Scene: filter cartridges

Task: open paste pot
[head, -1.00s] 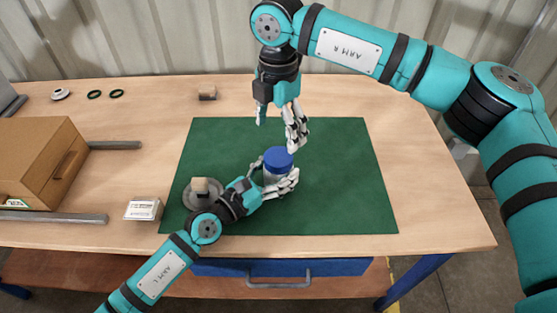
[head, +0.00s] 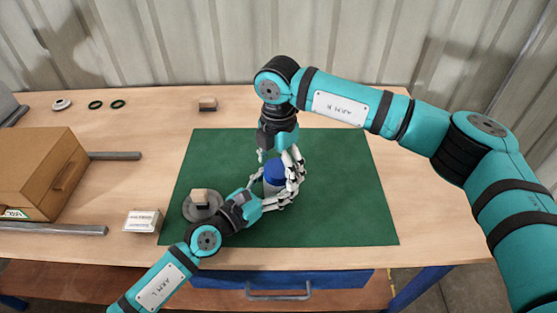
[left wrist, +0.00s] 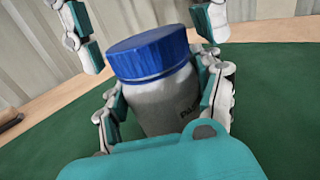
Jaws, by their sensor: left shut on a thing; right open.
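The paste pot is a grey jar with a blue lid (head: 274,172). It stands upright on the green mat (head: 345,205). In the left wrist view the lid (left wrist: 148,52) sits on the grey pot body (left wrist: 162,102). My left gripper (head: 272,192) is shut on the pot body from the lower left, one finger on each side. My right gripper (head: 281,168) points down from above and is open, its fingers on either side of the lid. In the left wrist view its fingertips show beside the lid; I cannot tell whether they touch it.
A grey round dish (head: 203,212) with a small block (head: 199,197) stands left of the pot. A small white box (head: 143,221) lies at the mat's left edge. A brown box (head: 40,175) is at far left. The mat's right half is clear.

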